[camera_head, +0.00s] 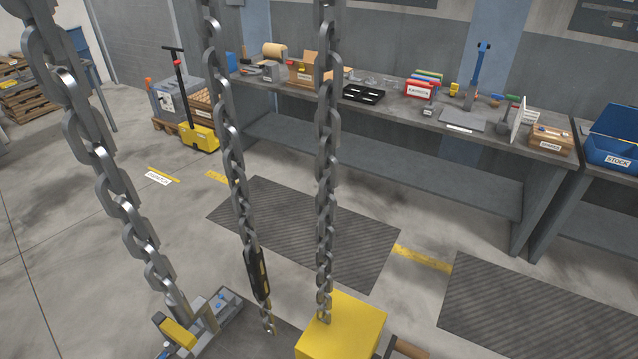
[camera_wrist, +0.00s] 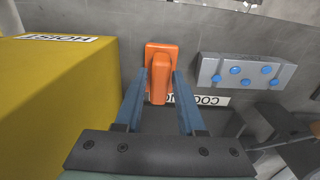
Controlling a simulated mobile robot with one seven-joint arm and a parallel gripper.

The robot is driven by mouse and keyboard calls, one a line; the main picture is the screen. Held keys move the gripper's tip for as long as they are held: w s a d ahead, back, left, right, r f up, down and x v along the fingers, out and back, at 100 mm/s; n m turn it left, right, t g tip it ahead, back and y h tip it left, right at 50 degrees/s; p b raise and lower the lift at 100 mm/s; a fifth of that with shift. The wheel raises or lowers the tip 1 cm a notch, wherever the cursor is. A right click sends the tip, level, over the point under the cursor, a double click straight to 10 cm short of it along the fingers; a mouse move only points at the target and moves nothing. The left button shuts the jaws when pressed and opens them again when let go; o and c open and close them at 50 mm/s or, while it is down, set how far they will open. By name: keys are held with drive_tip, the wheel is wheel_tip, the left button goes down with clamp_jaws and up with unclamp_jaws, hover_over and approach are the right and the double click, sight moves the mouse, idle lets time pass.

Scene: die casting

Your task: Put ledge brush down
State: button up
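In the wrist view an orange piece (camera_wrist: 158,72) has a wider block at its far end and a narrower part pointing toward the camera. It could be the ledge brush, but its bristles do not show, so I cannot be sure. My gripper (camera_wrist: 160,76) has its two blue-grey fingers one on each side of it, spaced apart. Whether the fingers press on the orange piece or only flank it is unclear. In the head view I make out neither my gripper nor the orange piece clearly.
A yellow block labelled HOIST (camera_wrist: 65,95) stands close left of my fingers; it also shows in the head view (camera_head: 342,328). A grey bar with blue knobs (camera_wrist: 245,72) lies to the right. Heavy chains (camera_head: 325,150) hang across the head view. A long workbench (camera_head: 400,105) stands behind.

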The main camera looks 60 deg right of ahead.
drive_tip(key=shift+o, duration=1)
wheel_tip(320, 180, up, 12)
drive_tip(key=shift+r, duration=0.2)
